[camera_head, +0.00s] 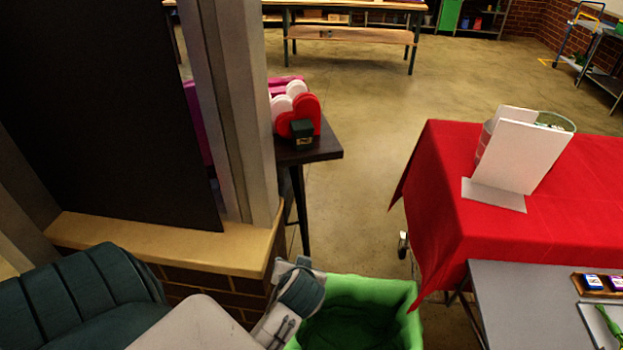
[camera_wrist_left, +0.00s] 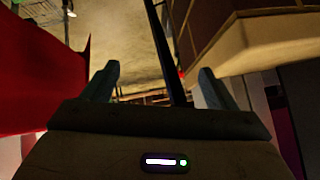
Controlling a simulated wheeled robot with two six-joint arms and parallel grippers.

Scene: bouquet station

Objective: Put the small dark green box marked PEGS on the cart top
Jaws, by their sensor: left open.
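A small dark green box (camera_head: 302,132) stands on the near end of a narrow dark table (camera_head: 318,152), in front of a red heart-shaped thing. Its marking is too small to read. My left gripper (camera_head: 298,264) is low in the head view, nearer than the box and apart from it. In the left wrist view its two fingers (camera_wrist_left: 157,84) are spread with nothing between them. A red-draped table (camera_head: 440,215) with a caster under it is at the right; I cannot tell whether it is the cart. My right gripper is not in view.
A window ledge (camera_head: 160,243) and grey post (camera_head: 235,110) stand left of the box. A green bin (camera_head: 385,292) is below my left gripper. A white board (camera_head: 518,155) stands on the red cloth. A grey table (camera_head: 535,300) is lower right. Open floor lies between the tables.

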